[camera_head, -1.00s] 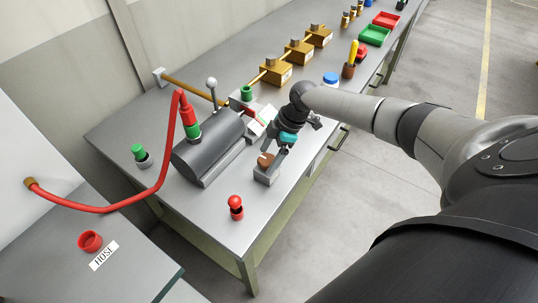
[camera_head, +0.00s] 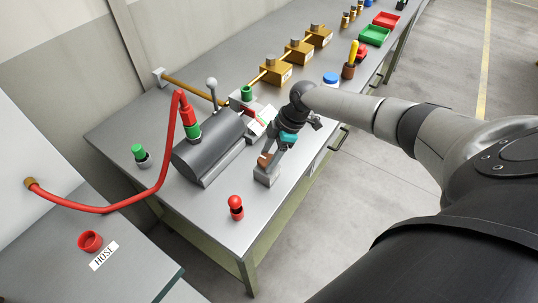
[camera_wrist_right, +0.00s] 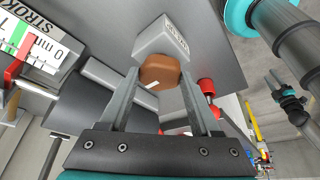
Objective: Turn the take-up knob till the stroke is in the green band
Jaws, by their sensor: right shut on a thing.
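The brown take-up knob (camera_wrist_right: 160,72) sits at the front of a small grey labelled block (camera_wrist_right: 165,38); it also shows in the head view (camera_head: 264,160). My right gripper (camera_wrist_right: 158,80) has one finger on each side of the knob and is shut on it. In the right wrist view the white STROKE scale (camera_wrist_right: 45,57), marked in mm, shows a green band (camera_wrist_right: 28,43) and a red pointer (camera_wrist_right: 14,72). The pointer's end is close to the green band, but I cannot tell whether it lies inside.
A dark grey cylinder (camera_head: 207,148) lies left of the knob, with a red hose (camera_head: 163,155) coupled on top. A red button (camera_head: 236,207) stands near the bench's front edge, and a green one (camera_head: 140,153) at the left. Brass blocks (camera_head: 275,70) stand farther back.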

